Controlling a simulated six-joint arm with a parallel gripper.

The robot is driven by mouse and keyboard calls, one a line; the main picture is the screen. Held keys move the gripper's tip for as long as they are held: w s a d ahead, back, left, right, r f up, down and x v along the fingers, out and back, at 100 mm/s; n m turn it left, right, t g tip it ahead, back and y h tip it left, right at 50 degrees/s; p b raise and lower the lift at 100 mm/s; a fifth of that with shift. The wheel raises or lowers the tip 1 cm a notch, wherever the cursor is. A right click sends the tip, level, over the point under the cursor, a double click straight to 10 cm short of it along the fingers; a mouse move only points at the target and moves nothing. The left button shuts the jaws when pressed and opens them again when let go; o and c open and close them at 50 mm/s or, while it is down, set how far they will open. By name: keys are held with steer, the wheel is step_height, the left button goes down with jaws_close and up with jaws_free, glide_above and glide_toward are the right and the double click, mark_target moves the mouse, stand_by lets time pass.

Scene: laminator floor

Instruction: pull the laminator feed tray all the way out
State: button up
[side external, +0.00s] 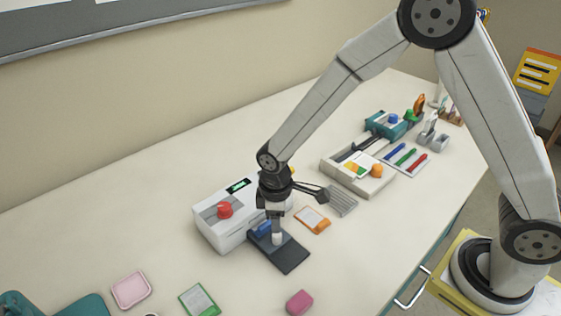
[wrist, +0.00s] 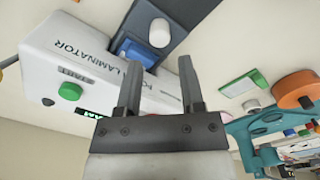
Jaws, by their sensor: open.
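The laminator is a white box (side external: 222,232) with a red knob on top and a lit green display. Its dark grey feed tray (side external: 291,259) sticks out from the front side over the table. A short pale knob (side external: 277,239) stands on the tray, beside a blue piece (side external: 262,229). In the wrist view, the tray (wrist: 192,14) is at the top with the pale knob (wrist: 160,33) on it. My gripper (wrist: 159,63) is open, with the knob beyond its fingertips and nothing seen between them. In the side view, my gripper (side external: 276,215) is over the tray, partly hiding the laminator's front.
An orange-framed card (side external: 312,220) and a grey ribbed piece (side external: 342,201) lie right of the laminator. A beige tray (side external: 352,178) with small items is farther back. A pink block (side external: 299,302) and a green-edged card (side external: 199,300) lie nearer. The table just beyond the tray's outer end is clear.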

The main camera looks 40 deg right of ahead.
steer(key=shift+f, duration=3.05)
steer(key=shift+c, duration=0.2)
jaws_close()
